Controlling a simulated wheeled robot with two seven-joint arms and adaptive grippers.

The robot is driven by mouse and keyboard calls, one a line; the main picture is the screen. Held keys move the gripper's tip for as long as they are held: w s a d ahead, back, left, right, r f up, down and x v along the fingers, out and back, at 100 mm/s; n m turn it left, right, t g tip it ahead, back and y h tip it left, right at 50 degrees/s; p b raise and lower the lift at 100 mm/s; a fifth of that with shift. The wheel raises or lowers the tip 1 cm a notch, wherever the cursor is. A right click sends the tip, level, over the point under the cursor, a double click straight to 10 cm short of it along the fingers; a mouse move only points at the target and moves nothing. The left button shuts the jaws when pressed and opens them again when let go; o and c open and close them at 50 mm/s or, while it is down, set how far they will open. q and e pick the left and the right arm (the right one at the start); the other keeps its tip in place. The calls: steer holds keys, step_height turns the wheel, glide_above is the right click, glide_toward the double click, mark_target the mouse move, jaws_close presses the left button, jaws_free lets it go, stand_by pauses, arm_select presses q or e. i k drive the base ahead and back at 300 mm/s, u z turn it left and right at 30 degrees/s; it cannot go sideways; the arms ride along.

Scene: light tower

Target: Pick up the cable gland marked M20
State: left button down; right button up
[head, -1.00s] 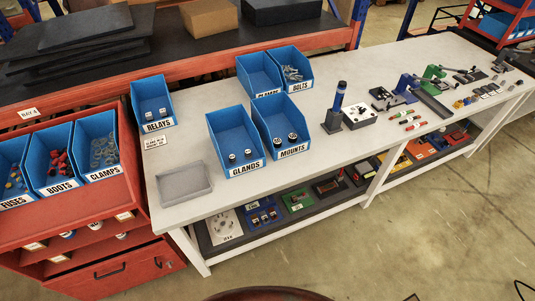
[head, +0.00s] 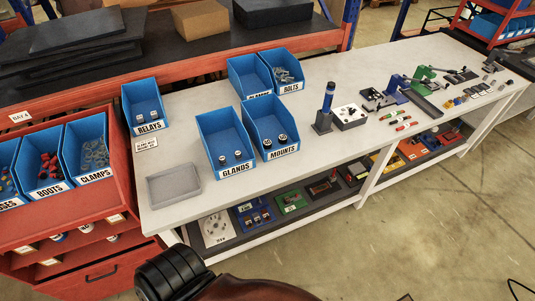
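The blue bin labelled GLANDS (head: 224,133) stands on the white workbench left of the middle. Two small dark-and-white glands (head: 230,160) sit near its front lip. Their markings are too small to read, so I cannot tell which is M20. A black and dark red part of my own arm (head: 190,275) shows at the bottom, in front of the bench and below the bin. No gripper fingers of either hand show in the head view.
The blue MOUNTS bin (head: 270,125) stands right beside the GLANDS bin. The RELAYS bin (head: 146,107) is to the left. An empty grey tray (head: 173,186) lies at the bench's near left corner. A blue-topped tower (head: 326,108) stands right. Bare bench lies in front of the bins.

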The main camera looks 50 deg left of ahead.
mark_target(239, 155)
steer(key=i, duration=1)
steer(key=u, duration=1.7)
